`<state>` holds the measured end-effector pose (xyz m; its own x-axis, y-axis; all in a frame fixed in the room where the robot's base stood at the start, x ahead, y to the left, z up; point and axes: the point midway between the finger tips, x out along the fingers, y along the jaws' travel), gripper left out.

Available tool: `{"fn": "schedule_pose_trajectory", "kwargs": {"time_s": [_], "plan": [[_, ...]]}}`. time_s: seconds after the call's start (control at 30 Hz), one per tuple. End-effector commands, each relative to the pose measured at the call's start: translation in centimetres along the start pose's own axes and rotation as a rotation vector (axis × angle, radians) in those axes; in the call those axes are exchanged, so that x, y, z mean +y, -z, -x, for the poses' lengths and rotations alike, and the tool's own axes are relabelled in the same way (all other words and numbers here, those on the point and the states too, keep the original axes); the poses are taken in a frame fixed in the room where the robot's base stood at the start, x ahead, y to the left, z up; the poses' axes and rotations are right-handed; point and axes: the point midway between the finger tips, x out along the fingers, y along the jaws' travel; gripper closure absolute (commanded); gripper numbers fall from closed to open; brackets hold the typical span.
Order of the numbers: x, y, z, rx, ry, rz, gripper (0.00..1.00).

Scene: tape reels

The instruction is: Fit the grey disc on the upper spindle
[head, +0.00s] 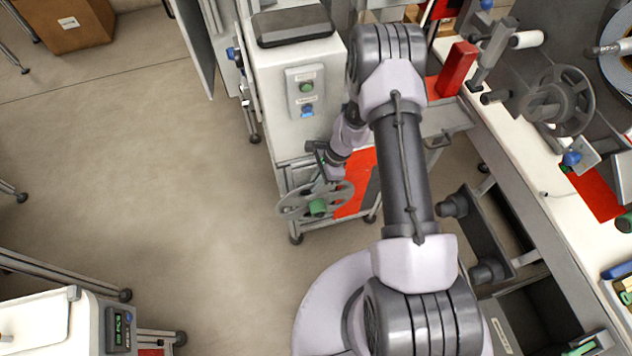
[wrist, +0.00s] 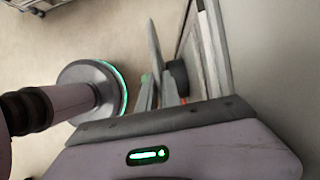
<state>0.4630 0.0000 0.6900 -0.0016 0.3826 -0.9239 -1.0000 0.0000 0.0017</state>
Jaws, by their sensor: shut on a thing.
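A grey spoked disc (head: 291,207) with a green hub shows in the head view, low in front of the white cabinet. My gripper (head: 322,174) is at its upper edge, shut on it. In the wrist view the disc (wrist: 155,48) is nearly edge-on, and my gripper (wrist: 163,98) is beside it. A dark round stub (wrist: 178,78) is just right of the disc; I cannot tell whether they touch. I cannot tell for certain which spindle is the upper one. A dark panel under the bench at right carries an upper stub (head: 453,205) and a lower stub (head: 487,271).
The white cabinet (head: 283,135), with red below, stands close behind the disc. The bench (head: 497,140) at right carries a machine with another spoked reel (head: 558,101). A white unit (head: 50,325) is at lower left. The floor (head: 150,180) at left is clear.

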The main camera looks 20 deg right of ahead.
Motion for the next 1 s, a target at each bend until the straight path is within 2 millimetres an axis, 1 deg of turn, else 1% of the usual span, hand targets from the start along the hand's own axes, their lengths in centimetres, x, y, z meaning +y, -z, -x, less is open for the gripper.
{"fn": "schedule_pose_trajectory", "kwargs": {"time_s": [0.17, 0.27, 0.6, 0.7, 0.83, 1.0], "plan": [[0.6, 0.0, 0.0, -0.001, 0.0, -0.001, 1.0], [1.9, 0.1, -0.1, -0.001, -0.001, -0.002, 1.0], [7.2, 0.2, -0.5, 0.0, 0.001, -0.002, 1.0], [8.3, 0.2, -0.4, 0.0, 0.002, -0.001, 1.0], [9.2, 0.1, -0.2, 0.0, 0.001, 0.0, 1.0], [9.5, 0.0, 0.0, 0.0, 0.0, 0.0, 1.0]]}}
